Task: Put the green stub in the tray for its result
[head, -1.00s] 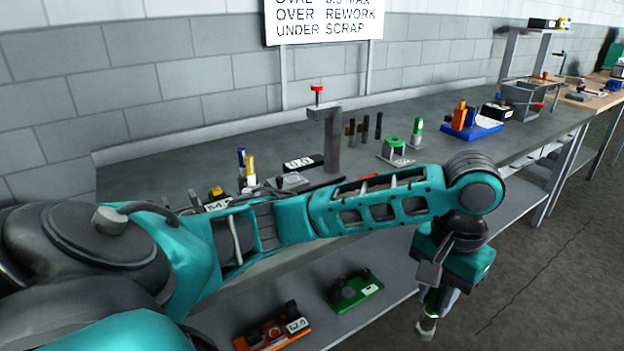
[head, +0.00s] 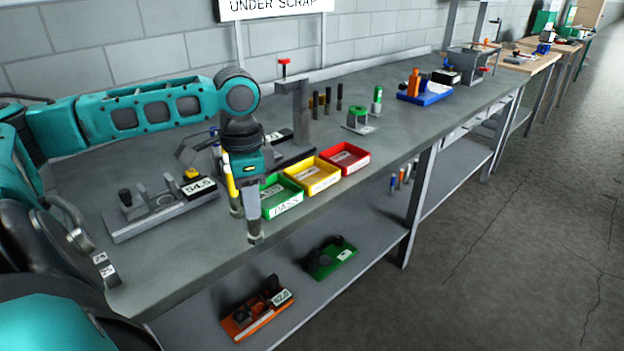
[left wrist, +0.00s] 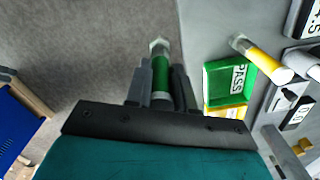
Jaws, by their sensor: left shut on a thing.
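My left gripper (head: 252,212) is shut on the green stub, which shows upright between the fingers in the left wrist view (left wrist: 161,70). In the head view only the stub's pale lower end (head: 255,238) shows below the fingers. The gripper hangs at the bench's front edge, just in front of the green tray (head: 284,207), which is marked PASS and also shows in the left wrist view (left wrist: 229,80). A yellow tray (head: 314,190) and a red tray (head: 347,170) stand beside it to the right. My right gripper is not in view.
A yellow stub (left wrist: 262,58) stands close to the green tray. A gauge block marked 54.5 (head: 160,207) lies left of the trays. A post with a red knob (head: 300,110) stands behind them. Orange (head: 258,312) and green (head: 330,258) fixtures sit on the lower shelf.

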